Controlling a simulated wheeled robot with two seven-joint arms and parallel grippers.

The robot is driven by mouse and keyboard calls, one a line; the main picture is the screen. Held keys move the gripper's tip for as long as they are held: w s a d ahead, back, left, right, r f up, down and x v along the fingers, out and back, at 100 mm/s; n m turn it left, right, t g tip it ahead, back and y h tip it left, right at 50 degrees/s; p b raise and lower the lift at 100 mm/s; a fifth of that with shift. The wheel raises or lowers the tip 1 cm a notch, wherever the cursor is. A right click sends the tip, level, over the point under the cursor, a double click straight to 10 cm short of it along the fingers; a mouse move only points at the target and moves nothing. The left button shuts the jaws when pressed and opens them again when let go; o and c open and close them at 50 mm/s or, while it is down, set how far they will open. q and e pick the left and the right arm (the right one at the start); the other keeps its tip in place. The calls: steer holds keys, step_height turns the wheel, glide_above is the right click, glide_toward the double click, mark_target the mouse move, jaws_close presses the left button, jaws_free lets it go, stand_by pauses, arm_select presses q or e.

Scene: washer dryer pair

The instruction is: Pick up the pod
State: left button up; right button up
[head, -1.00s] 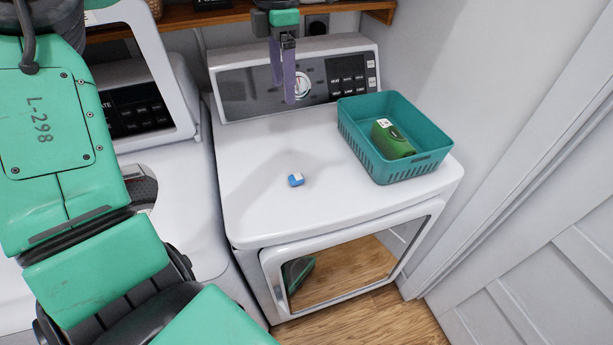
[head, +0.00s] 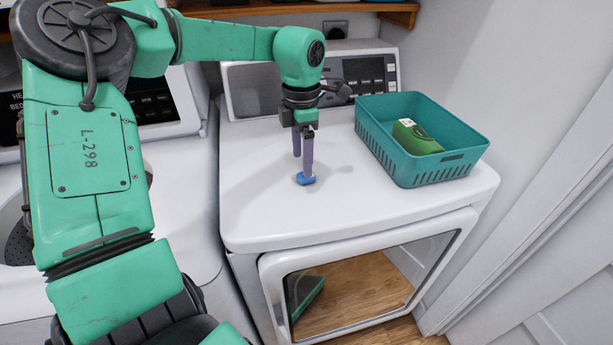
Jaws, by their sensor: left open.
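The pod (head: 307,181), small and blue, lies on the white top of the right-hand machine (head: 262,205). My left gripper (head: 303,168) points down over it, with its two purple fingers reaching to the pod's level. The fingers are open, and one fingertip overlaps the pod in the picture. I cannot tell whether they touch it. Part of the pod is hidden behind the fingertips. My right gripper is not in view.
A teal basket (head: 376,147) stands on the machine top to the right of the pod, with a green item (head: 416,137) inside. The control panel (head: 365,75) rises behind. Another white machine (head: 178,185) stands at left. The front part of the top is clear.

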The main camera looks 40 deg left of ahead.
mark_target(302, 181)
arm_select(q)
step_height(302, 181, down, 4)
steer(key=shift+s+a+f+p, duration=0.1)
steer(key=shift+a+f+p, duration=0.05)
steer(key=shift+p, duration=0.35)
steer(key=shift+f, duration=0.2)
jaws_close()
step_height(302, 181, up, 10)
steer(key=b, duration=0.1)
